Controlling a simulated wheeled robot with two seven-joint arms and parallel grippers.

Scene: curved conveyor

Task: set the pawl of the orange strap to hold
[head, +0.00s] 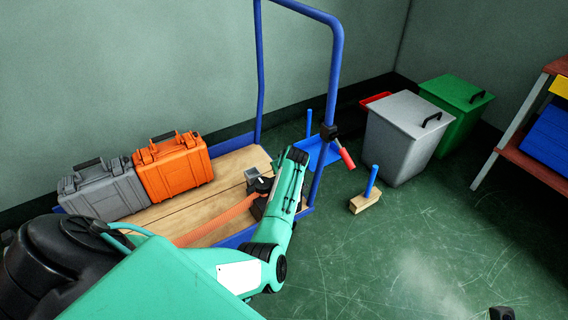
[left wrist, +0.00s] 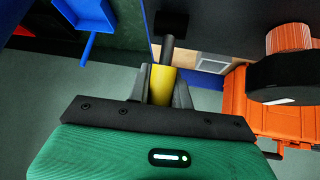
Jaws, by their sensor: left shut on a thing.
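An orange strap (head: 225,217) runs across the wooden deck of a blue cart. A grey and black ratchet-like part (head: 252,174) sits at its far end, partly behind my left arm. In the left wrist view, my left gripper (left wrist: 163,92) is shut on a yellow handle (left wrist: 161,82). A dark rod leads from the handle to a black block (left wrist: 171,22). A ribbed orange band (left wrist: 289,38) shows at upper right, beside a dark round part. In the head view my left fingertips are hidden, and the pawl cannot be made out.
An orange case (head: 174,167) and a grey case (head: 103,190) stand on the cart (head: 216,192) against the wall. A red-handled clamp (head: 343,153) is on its blue rail. A brush (head: 365,202) and bins (head: 398,150) stand to the right. The floor at lower right is clear.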

